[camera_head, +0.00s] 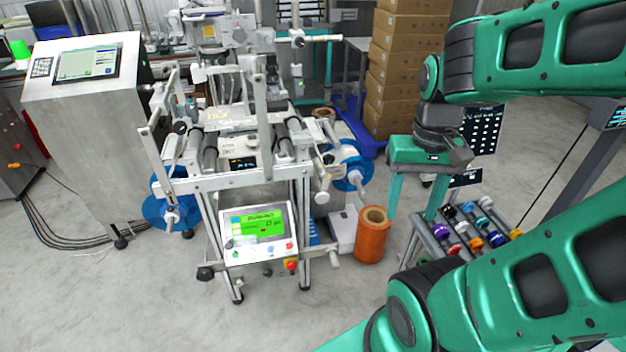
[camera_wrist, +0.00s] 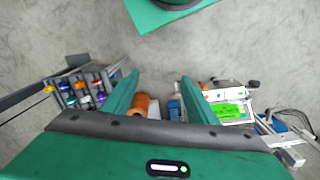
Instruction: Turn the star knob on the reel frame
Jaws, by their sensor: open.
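The reel frame (camera_head: 240,180) is a pale metal machine on legs at the middle left, with a blue reel (camera_head: 175,205) on its left and another blue reel (camera_head: 350,168) on its right. Dark round knobs show on it, one at the upper left (camera_head: 180,127) and one low on the left (camera_head: 205,273). I cannot tell which is the star knob. My gripper (camera_head: 411,212) is open and empty, pointing down to the right of the frame and apart from it. In the wrist view, the frame's green screen (camera_wrist: 230,110) shows beyond the right finger.
An orange roll (camera_head: 373,240) stands on the floor between the frame and my gripper. A rack of coloured spools (camera_head: 465,238) is at the right. Stacked cartons (camera_head: 405,70) stand behind. A steel cabinet (camera_head: 85,120) is left of the frame. The floor in front is clear.

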